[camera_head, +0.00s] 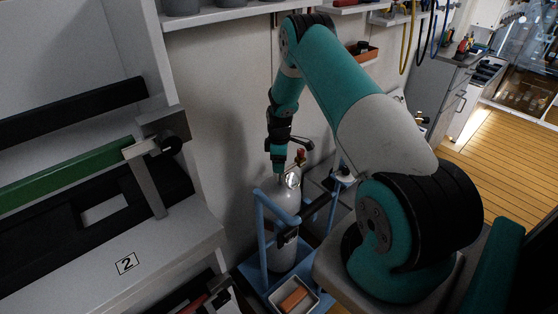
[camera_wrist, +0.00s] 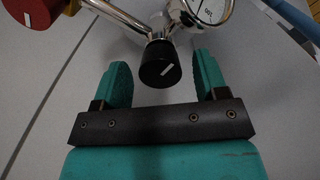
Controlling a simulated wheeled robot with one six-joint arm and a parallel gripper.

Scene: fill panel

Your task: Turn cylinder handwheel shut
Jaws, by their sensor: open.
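A grey gas cylinder (camera_head: 284,236) stands upright in a blue frame, with a round gauge (camera_head: 292,181) and a red knob (camera_head: 300,154) near its top. My gripper (camera_head: 279,168) reaches down at the cylinder's top; its fingertips are hard to make out in the head view. In the wrist view my gripper (camera_wrist: 163,78) is open. The red knob (camera_wrist: 30,12) is at upper left and the gauge (camera_wrist: 210,8) at upper right. I cannot tell which knob is the handwheel.
The blue frame (camera_head: 262,240) surrounds the cylinder, with a small tray (camera_head: 294,298) at its foot. A grey bench (camera_head: 165,245) with a green bar (camera_head: 70,175) is at left. A wall stands close behind. Wooden floor (camera_head: 495,150) is open at right.

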